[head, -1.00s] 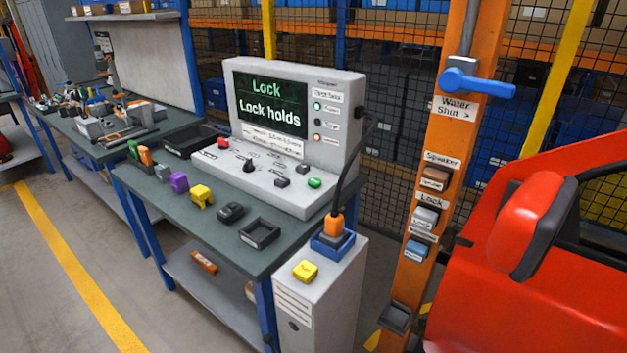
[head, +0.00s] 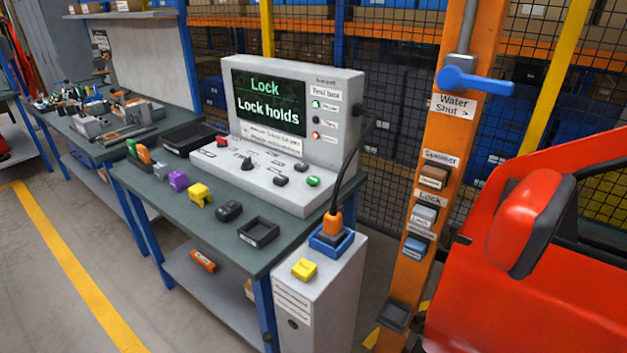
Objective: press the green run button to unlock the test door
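The test console (head: 345,95) is a light grey box on a dark green workbench. A dark button (head: 301,166), a black knob (head: 247,164) and a red button (head: 222,142) are on the same panel. The red test door (head: 560,260) with its red mirror (head: 525,215) stands at the right, partly out of frame. Neither of my grippers shows.
An orange post (head: 445,140) carries a blue water valve handle (head: 475,81) and labelled parts. An orange plug stands in a blue holder (head: 331,238) on a grey cabinet (head: 315,290). Small coloured parts and a black tray (head: 259,232) lie along the bench front. Open floor is at lower left.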

